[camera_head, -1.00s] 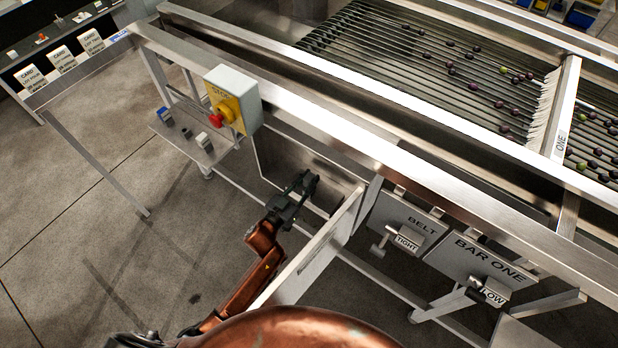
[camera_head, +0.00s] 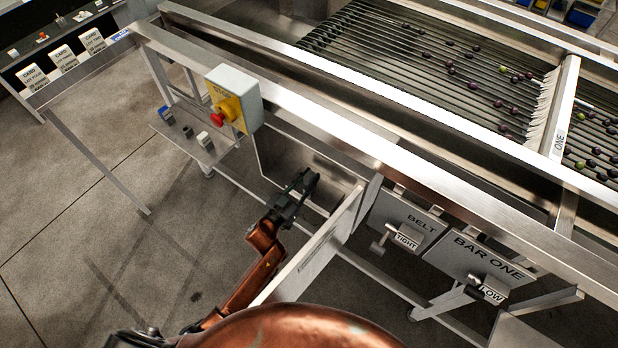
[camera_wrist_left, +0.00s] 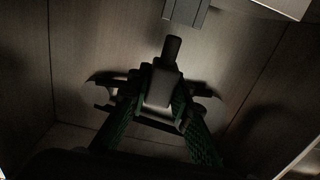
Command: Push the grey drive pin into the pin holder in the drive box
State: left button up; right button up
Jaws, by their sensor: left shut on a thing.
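My left gripper (camera_head: 304,184) reaches into the open drive box (camera_head: 270,150) under the machine's frame. In the left wrist view, its fingers (camera_wrist_left: 160,112) are shut on the grey drive pin (camera_wrist_left: 173,50). The pin's dark tip points up the picture, away from the gripper. A grey block that looks like the pin holder (camera_wrist_left: 186,10) is at the top edge, just past the tip and slightly to the right. The tip looks close to it; I cannot tell whether they touch. The head view hides the pin and holder. My right gripper is not in view.
Metal walls (camera_wrist_left: 88,50) surround the gripper. A pale edge (camera_wrist_left: 285,6) juts in at top right. The yellow and red stop box (camera_head: 232,104), BELT panel (camera_head: 405,225) and BAR ONE panel (camera_head: 475,262) are on the frame nearby.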

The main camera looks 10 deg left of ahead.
pick_arm(q)
jog(key=shift+p, duration=0.5)
dwell(0.9)
jog(key=shift+f+b, duration=1.1)
jog(key=shift+f, duration=0.9)
jog(key=o, duration=1.1)
jog(key=shift+c, duration=0.2)
jog(key=v, duration=1.2)
